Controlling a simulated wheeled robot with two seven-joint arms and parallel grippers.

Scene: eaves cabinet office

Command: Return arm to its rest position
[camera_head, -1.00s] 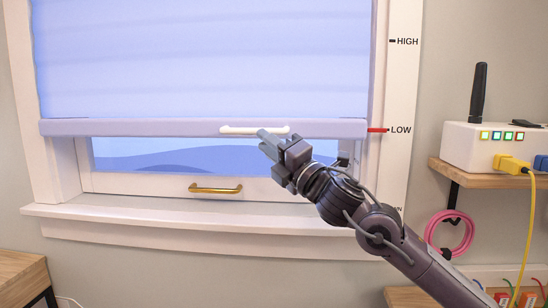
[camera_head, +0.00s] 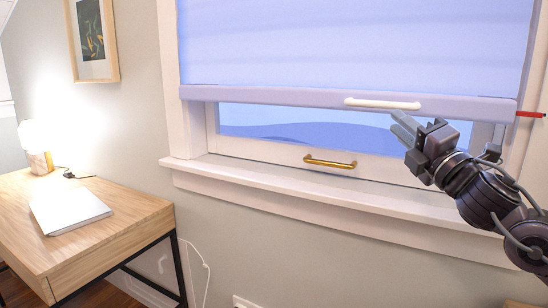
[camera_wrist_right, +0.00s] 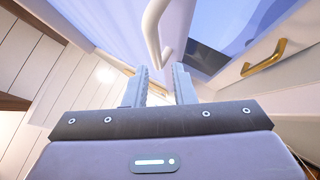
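My right gripper (camera_head: 398,124) is in front of the window at the right of the head view. Its fingertips sit just below the right part of the white blind handle (camera_head: 383,103), with a small visible gap. In the right wrist view, the two grey fingers (camera_wrist_right: 163,85) stand apart with nothing between them. The white handle (camera_wrist_right: 154,32) shows beyond their tips. The handle is on the bottom bar of the lowered blue blind (camera_head: 270,97). My left gripper is not in view.
A brass window handle (camera_head: 330,161) is on the sash above the white sill (camera_head: 300,197). A wooden desk (camera_head: 130,225) with a closed laptop (camera_head: 68,208) and a lit lamp (camera_head: 35,145) stands at the left. A red pointer (camera_head: 530,114) sticks out at the blind's right end.

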